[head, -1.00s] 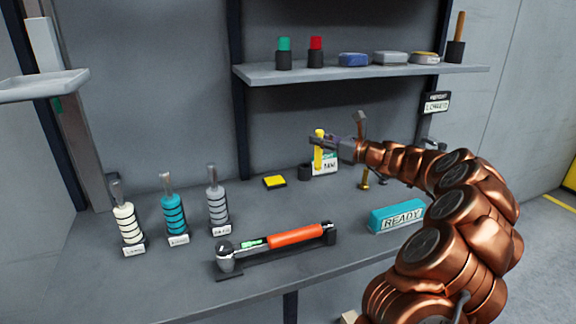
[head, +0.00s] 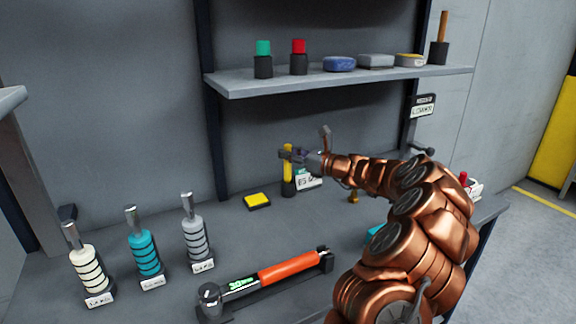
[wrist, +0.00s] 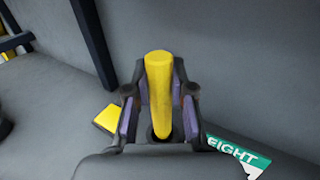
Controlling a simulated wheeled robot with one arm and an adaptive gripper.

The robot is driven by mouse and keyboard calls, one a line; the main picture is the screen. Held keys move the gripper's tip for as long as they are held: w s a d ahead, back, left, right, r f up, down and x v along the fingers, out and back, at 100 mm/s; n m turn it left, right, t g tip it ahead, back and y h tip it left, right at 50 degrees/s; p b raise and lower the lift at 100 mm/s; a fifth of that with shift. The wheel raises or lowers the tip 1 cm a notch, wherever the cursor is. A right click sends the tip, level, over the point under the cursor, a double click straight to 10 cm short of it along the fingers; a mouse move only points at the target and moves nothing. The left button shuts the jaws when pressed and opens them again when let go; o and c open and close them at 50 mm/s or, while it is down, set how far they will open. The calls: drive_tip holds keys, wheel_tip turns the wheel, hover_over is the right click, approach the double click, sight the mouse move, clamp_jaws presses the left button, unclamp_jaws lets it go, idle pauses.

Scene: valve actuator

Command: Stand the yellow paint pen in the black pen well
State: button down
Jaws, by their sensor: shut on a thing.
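The yellow paint pen (head: 287,163) is upright at the back of the bench. My gripper (head: 289,155) is shut on its upper part; in the wrist view the pen (wrist: 158,85) stands between the two purple-padded fingers (wrist: 158,105). The black pen well (head: 288,188) is directly below and in line with the pen. The pen's lower end meets the well's mouth in the head view; I cannot tell how far inside it is. In the wrist view the fingers and pen hide most of the well.
A yellow pad on a black base (head: 257,200) lies left of the well, and a white-and-green label card (head: 308,180) stands right of it. An orange-handled torque tool (head: 290,267) lies in front. The shelf (head: 330,82) is above and behind.

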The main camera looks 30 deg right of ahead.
sight(289, 179)
drive_tip(key=shift+f, duration=1.75)
drive_tip(key=shift+f, duration=0.1)
drive_tip(key=c, duration=1)
unclamp_jaws()
drive_tip(key=shift+s+d, duration=0.15)
drive_tip(key=shift+s, duration=0.1)
drive_tip(key=v, duration=1.1)
drive_tip(key=shift+s+b, duration=0.2)
drive_tip(key=shift+b, duration=0.2)
drive_tip(key=shift+d, duration=0.1)
